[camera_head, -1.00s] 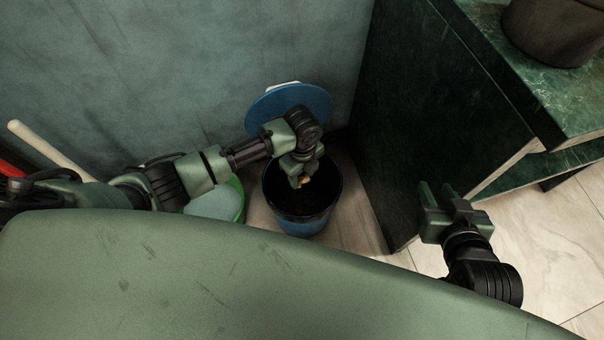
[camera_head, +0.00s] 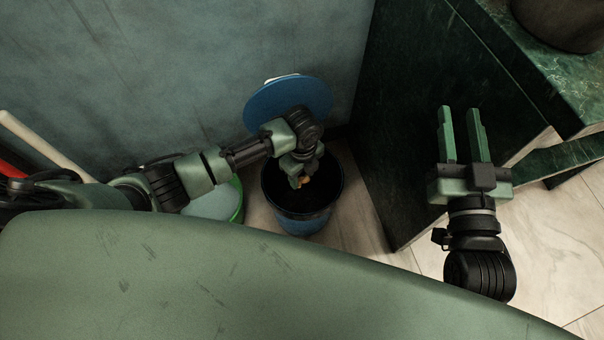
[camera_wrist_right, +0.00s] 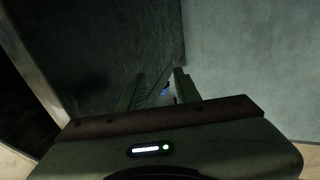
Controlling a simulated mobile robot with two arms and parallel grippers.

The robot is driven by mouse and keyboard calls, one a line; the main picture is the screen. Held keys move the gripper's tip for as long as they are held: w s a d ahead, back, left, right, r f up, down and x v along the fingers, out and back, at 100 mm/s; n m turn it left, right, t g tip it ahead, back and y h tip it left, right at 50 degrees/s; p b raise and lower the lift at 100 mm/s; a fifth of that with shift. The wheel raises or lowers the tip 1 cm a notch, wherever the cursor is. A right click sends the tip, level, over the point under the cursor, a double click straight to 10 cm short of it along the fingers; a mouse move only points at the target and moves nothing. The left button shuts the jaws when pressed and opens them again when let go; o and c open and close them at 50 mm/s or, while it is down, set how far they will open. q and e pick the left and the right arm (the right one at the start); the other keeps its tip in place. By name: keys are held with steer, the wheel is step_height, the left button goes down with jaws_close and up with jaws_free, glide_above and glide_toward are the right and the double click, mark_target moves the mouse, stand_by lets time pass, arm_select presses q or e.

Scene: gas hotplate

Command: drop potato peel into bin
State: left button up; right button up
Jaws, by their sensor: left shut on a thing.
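The bin (camera_head: 296,224) is a dark blue, round bin standing open on the floor by the wall. Its blue lid (camera_head: 270,101) stands raised behind it. My left gripper (camera_head: 303,182) points down over the bin's mouth and is shut on a small orange-brown piece, the potato peel (camera_head: 306,180). The peel is mostly hidden by the fingers. The bin's inside is dark. My right gripper (camera_head: 462,135) is open and empty, its fingers pointing up the picture in front of the dark cabinet. Its fingers also show in the right wrist view (camera_wrist_right: 160,90).
A dark green marble cabinet (camera_head: 430,120) stands right of the bin, with a dark pot (camera_head: 560,22) on its top. A green-rimmed round container (camera_head: 238,200) is left of the bin, partly behind my left arm. A pale wooden handle (camera_head: 45,146) leans at far left. Tiled floor is free at right.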

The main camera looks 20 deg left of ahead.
mark_target(302, 177)
arm_select(q)
steer(key=shift+f, duration=0.1)
arm_select(e)
steer(key=shift+r, duration=0.3)
arm_select(q)
steer(key=o, duration=1.4)
arm_select(e)
steer(key=shift+f, duration=0.1)
arm_select(q)
step_height(302, 177, up, 4)
steer(key=shift+f+p, duration=0.1)
steer(key=shift+p, duration=0.8)
step_height(302, 177, up, 4)
steer(key=shift+f+p, duration=0.2)
steer(key=shift+p, duration=0.55)
steer(key=shift+r, duration=0.2)
arm_select(e)
steer(key=s+d+f+g+h, duration=0.1)
steer(key=s+f+g, duration=0.1)
steer(key=f+g, duration=0.2)
steer(key=s+d+f+g+h, duration=0.1)
steer(key=s+d+f+g, duration=0.1)
steer(key=f, duration=0.8)
steer(key=shift+s+d+g+h, duration=0.2)
steer(key=shift+s+g+h, duration=0.2)
steer(key=shift+s+g, duration=0.7)
steer(key=shift+w+f, duration=0.1)
steer(key=shift+w, duration=0.2)
